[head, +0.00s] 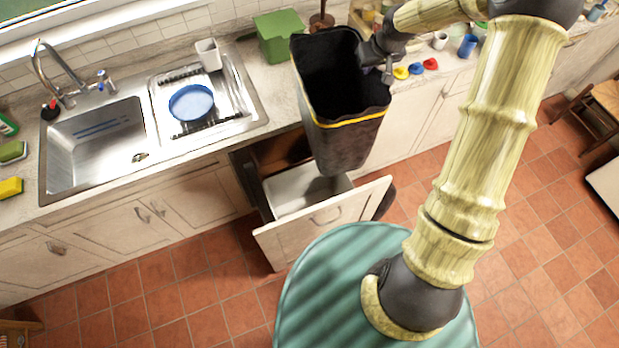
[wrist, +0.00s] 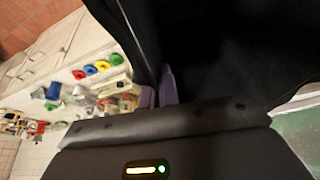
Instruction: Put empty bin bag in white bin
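The empty bin bag (head: 345,145) is black with a yellow band, opened out with its mouth upward. It hangs above the pulled-out drawer, its lower end in front of the drawer's opening. My gripper (head: 386,68) is at the bag's upper right rim. In the wrist view the bag (wrist: 225,50) fills the right side, and the purple fingers (wrist: 158,92) look closed on its edge. The white bin (head: 295,190) shows as a pale container inside the open drawer, partly hidden by the bag. Whether the bag touches it I cannot tell.
The drawer front (head: 325,222) juts out from the cabinets. A sink (head: 95,145) and a blue bowl (head: 192,102) on the drainer are at left. A green box (head: 278,38) stands behind the bag. Coloured lids (head: 416,69) lie on the counter at right.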

